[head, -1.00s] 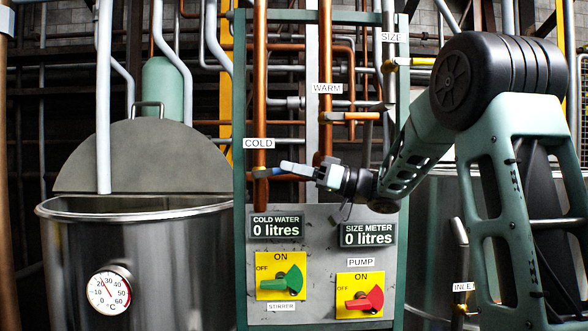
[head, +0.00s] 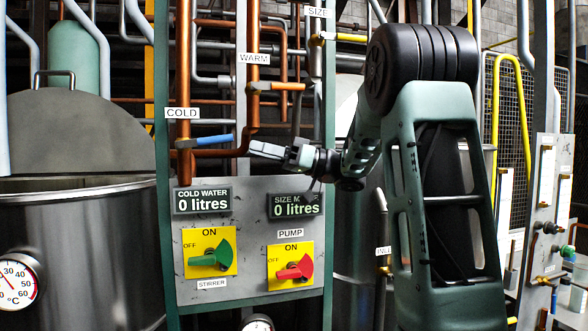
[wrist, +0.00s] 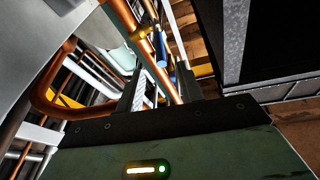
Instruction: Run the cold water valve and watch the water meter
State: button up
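The cold water valve, under the COLD label, has a blue handle (head: 206,141) that points right, close to level, from a copper pipe in the head view. My gripper (head: 262,150) is just right of the handle's tip, apart from it. In the wrist view my gripper's fingers (wrist: 160,88) stand apart with a gap between them, so it is open and empty. A bit of blue, likely the handle, shows near the right finger. The COLD WATER meter (head: 202,201) below reads 0 litres.
A WARM valve with an orange handle (head: 282,86) sits above right. The SIZE METER display (head: 297,206) reads 0 litres, its label partly hidden. The panel has a green stirrer switch (head: 212,256) and red pump switch (head: 295,268). A steel vat (head: 85,250) stands left.

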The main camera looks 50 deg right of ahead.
jog(key=b+v, duration=0.2)
jog(key=v, duration=0.6)
